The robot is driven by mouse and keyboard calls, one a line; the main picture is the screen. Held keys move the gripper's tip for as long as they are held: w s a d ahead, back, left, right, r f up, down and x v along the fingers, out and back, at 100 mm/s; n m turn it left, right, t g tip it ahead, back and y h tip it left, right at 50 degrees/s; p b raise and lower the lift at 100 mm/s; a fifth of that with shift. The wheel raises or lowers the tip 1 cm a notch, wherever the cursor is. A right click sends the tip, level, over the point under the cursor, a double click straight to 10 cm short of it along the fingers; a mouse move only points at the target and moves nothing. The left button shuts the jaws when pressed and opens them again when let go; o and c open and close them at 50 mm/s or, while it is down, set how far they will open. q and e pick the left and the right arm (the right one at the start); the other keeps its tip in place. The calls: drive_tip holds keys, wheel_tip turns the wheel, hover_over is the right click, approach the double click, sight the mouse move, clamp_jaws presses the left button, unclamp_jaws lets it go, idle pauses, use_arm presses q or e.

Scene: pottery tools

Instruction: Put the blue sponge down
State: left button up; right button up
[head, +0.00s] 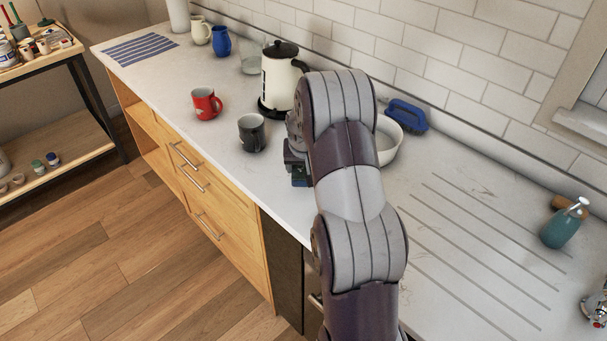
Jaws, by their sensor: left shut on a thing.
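My left gripper (296,164) is partly hidden behind my own arm, above the front part of the white counter (225,165). It is shut on a small dark blue thing, the blue sponge (300,181), of which only a little shows below the jaws. The gap between the sponge and the counter cannot be told. My right gripper is not in view.
A dark mug (251,133) and a red mug (207,104) stand left of the gripper. A kettle (280,80) stands behind. The grooved counter (480,245) is mostly clear, with a soap bottle (563,226).

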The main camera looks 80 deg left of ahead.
use_arm(q)
wheel_tip(320, 180, down, 4)
drive_tip(key=shift+r, duration=0.1)
drive_tip(key=shift+a+f, duration=0.1)
drive_tip(key=shift+f, duration=0.2)
drive_tip(key=o, duration=0.8)
drive_tip(key=shift+c, duration=0.2)
